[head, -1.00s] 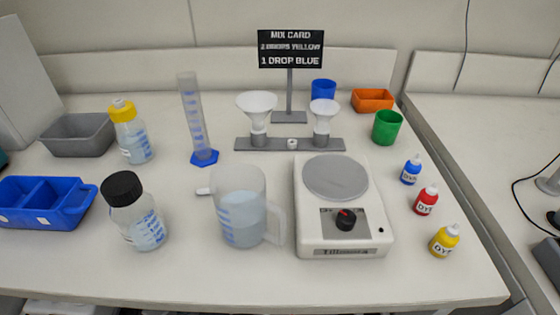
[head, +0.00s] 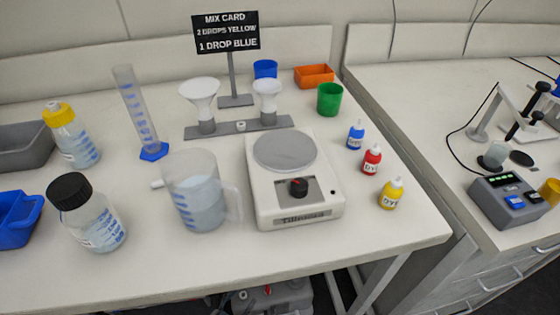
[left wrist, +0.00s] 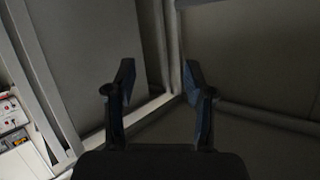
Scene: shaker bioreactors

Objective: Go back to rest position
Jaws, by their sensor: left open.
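My left gripper (left wrist: 158,76) shows in the left wrist view with its two dark fingers apart and nothing between them. Behind it are grey cabinet or wall panels and dark floor. Neither gripper shows in the head view, and my right gripper is in neither view.
A measuring cylinder (head: 135,110), funnel rack (head: 240,127), mix card (head: 226,32), green cup (head: 330,99), orange tray (head: 314,76) and yellow dye bottle (head: 391,194) stand on the bench. A second bench (head: 420,110) at right carries a grey device (head: 508,202). A gap separates the benches.

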